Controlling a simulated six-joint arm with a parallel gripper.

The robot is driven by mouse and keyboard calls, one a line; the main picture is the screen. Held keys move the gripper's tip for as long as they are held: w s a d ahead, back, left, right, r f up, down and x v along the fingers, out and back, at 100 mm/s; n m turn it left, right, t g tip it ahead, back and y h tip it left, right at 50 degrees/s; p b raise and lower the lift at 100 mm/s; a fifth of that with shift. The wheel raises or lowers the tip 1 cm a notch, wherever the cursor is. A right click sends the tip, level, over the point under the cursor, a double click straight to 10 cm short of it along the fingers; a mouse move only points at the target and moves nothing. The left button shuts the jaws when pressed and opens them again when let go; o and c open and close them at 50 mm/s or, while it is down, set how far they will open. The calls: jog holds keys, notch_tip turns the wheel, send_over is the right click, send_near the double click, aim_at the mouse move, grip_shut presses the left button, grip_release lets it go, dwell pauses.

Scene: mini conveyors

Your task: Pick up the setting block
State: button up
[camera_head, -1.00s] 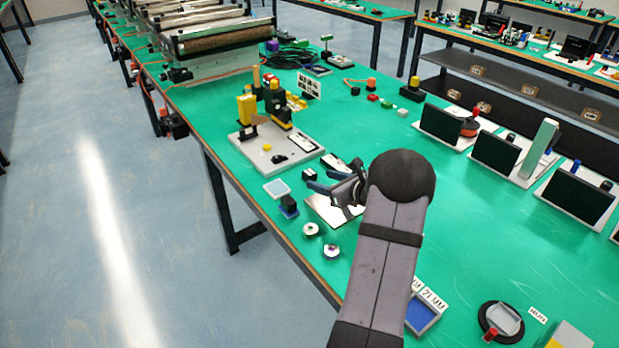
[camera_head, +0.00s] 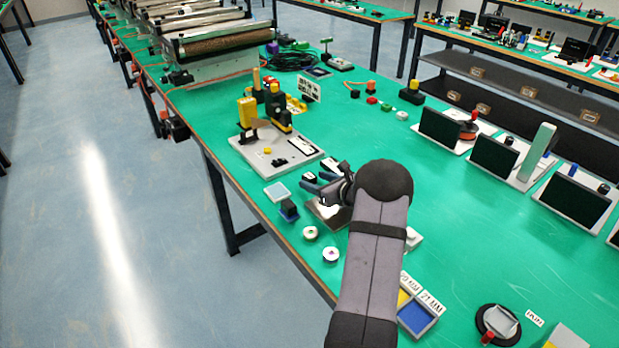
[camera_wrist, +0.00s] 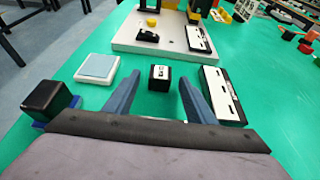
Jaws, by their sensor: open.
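A small black block with a white printed face, which looks like the setting block (camera_wrist: 160,78), stands on the green table in front of the base plate. In the head view the block (camera_head: 309,176) is partly hidden by my gripper (camera_head: 315,182). My gripper is open, its two dark blue fingers reaching forward low over the table. In the wrist view the block lies between and slightly ahead of the fingertips, with a gap on each side. I cannot tell whether a finger touches it.
A white square pad (camera_wrist: 98,68) and a black block on a blue base (camera_wrist: 48,98) stand to the left. A long black-and-white bar (camera_wrist: 222,95) lies close to the right finger. The light base plate (camera_wrist: 125,42) with a yellow-and-black fixture stands just beyond.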

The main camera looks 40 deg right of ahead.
jog(key=shift+x, duration=0.85)
jog(key=c, duration=1.2)
notch_tip(320, 180, up, 10)
